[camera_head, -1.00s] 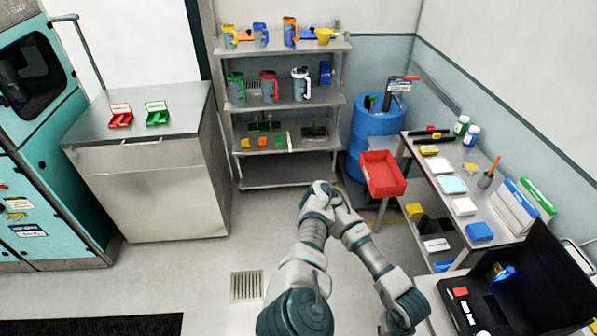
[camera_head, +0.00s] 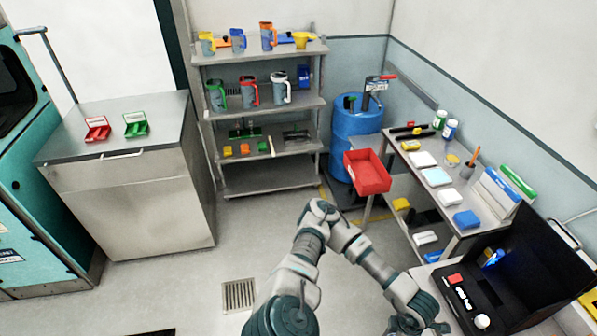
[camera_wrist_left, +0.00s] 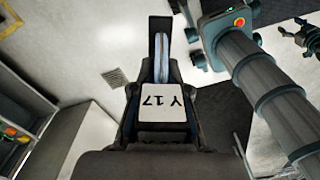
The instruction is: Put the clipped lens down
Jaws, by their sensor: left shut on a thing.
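The clipped lens (camera_wrist_left: 161,62) shows edge-on in the left wrist view as a thin pale disc. A white tag marked "Y 17" (camera_wrist_left: 163,106) sits just behind it. My left gripper (camera_wrist_left: 160,45) is shut on it, with dark fingers along its sides. In the head view my arms meet near the centre, and the lens and the left fingertips are hidden there. A dark gripper, apparently my right one (camera_wrist_left: 303,37), is at the upper right edge of the wrist view, apart from the lens. Its opening is unclear.
Red (camera_head: 97,129) and green (camera_head: 136,124) labelled trays stand on a steel cabinet (camera_head: 75,148) at left. A shelf rack (camera_head: 262,110) holds jugs. A red bin (camera_head: 367,172) stands before a blue drum. A cluttered bench (camera_head: 425,195) and black box (camera_head: 535,265) are at right.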

